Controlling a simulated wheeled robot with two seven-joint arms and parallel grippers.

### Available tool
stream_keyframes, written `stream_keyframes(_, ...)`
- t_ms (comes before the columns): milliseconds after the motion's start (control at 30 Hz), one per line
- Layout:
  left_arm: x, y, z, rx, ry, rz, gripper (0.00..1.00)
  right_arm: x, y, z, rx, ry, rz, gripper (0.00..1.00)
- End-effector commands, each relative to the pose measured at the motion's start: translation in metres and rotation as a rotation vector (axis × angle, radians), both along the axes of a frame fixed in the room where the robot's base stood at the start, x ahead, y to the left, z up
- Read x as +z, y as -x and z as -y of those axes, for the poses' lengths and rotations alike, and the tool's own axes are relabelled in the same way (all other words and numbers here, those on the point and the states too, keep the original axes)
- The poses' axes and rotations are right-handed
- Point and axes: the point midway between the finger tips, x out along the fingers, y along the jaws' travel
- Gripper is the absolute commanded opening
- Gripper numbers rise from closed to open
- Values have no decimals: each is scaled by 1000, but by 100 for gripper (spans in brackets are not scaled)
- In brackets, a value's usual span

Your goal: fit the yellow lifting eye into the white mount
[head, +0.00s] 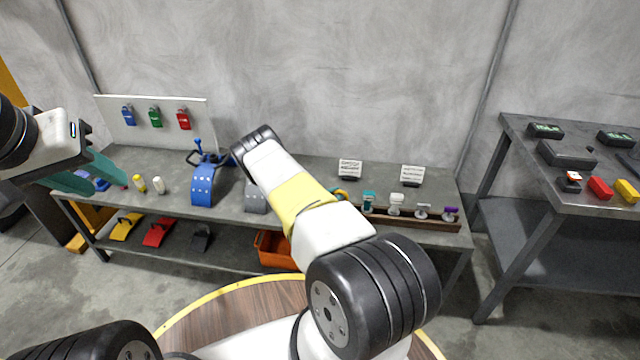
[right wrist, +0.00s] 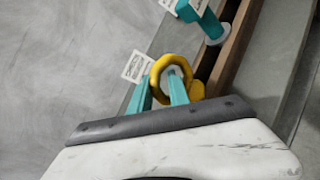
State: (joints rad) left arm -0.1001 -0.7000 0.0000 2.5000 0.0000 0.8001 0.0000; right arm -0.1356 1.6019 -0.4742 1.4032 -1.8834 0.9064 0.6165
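The yellow lifting eye (right wrist: 187,91) shows as a ring in the right wrist view. In the head view only a sliver of it (head: 341,192) shows beside my right arm, at the left end of the wooden rack. My right gripper (right wrist: 160,76) is at the ring; one teal finger reaches into its opening, the other is outside its left side. The fingers stand apart, and a firm grip cannot be made out. My left gripper (head: 112,180) has its teal fingers spread, empty, over the bench's left end. I cannot surely identify the white mount.
The wooden rack (head: 437,222) holds a teal piece (head: 369,201), a white piece (head: 396,204) and others. A blue stand (head: 203,186) and small label signs (head: 350,168) are on the bench. A round wooden top (head: 235,306) with yellow rim is in front. Another table (head: 517,145) stands right.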

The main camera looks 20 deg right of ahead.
Motion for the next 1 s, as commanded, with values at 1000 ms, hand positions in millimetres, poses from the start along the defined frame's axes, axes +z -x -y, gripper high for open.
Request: stream_keyframes(1000,0,0,0,0,0,0,36,1,0,0,-1,0,1,0)
